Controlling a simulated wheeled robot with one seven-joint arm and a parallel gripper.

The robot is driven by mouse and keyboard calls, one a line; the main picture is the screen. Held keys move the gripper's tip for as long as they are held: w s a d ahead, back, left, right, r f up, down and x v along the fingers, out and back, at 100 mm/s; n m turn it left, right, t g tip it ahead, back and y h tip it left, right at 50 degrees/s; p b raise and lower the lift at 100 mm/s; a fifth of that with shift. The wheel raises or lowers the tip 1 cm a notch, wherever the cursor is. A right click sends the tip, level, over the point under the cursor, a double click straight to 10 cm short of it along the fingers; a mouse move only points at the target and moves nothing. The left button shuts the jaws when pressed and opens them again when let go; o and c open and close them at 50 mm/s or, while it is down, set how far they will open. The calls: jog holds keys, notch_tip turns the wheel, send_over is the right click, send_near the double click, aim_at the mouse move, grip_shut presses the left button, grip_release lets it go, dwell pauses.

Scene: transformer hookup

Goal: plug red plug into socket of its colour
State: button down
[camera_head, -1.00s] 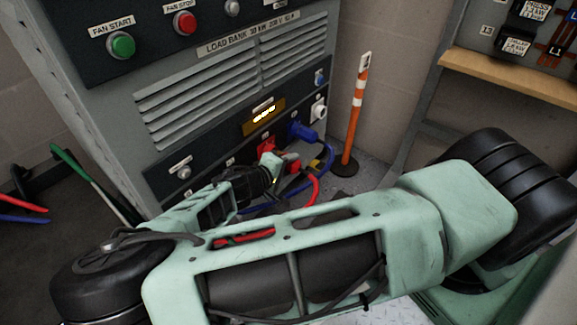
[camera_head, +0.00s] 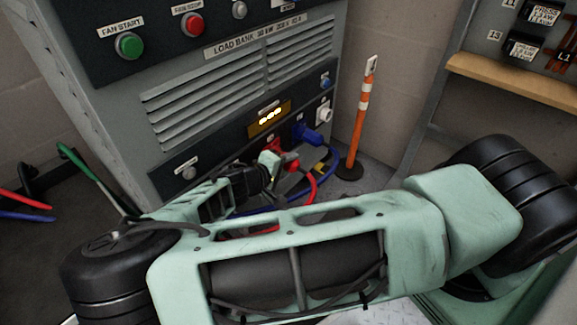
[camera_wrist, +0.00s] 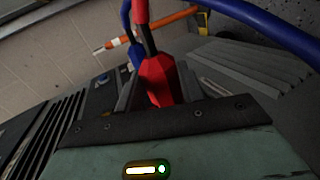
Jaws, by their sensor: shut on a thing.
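My gripper (camera_head: 274,160) is shut on the red plug (camera_wrist: 158,80), low in front of the load bank's lower panel. The plug fills the space between the jaws in the wrist view, with its red cable leading away at the top. In the head view the red plug (camera_head: 290,162) is partly covered by the gripper. A bit of red on the panel just behind the gripper looks like the red socket (camera_head: 271,143). The gripper covers part of it, and I cannot tell whether plug and socket touch.
A blue plug (camera_head: 308,133) sits at the panel right of the red area, its cable looping below. A white socket (camera_head: 323,112) is farther right. An orange-and-white post (camera_head: 361,120) stands right of the cabinet. Red, blue and green leads (camera_head: 88,175) are at left.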

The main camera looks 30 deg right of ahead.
jog(key=shift+w+a, duration=0.2)
jog(key=shift+w, duration=0.35)
jog(key=c, duration=0.6)
grip_release()
jog(key=shift+o, duration=0.2)
jog(key=p+v, duration=0.2)
jog(key=v, duration=0.5)
jog(key=shift+p, duration=0.3)
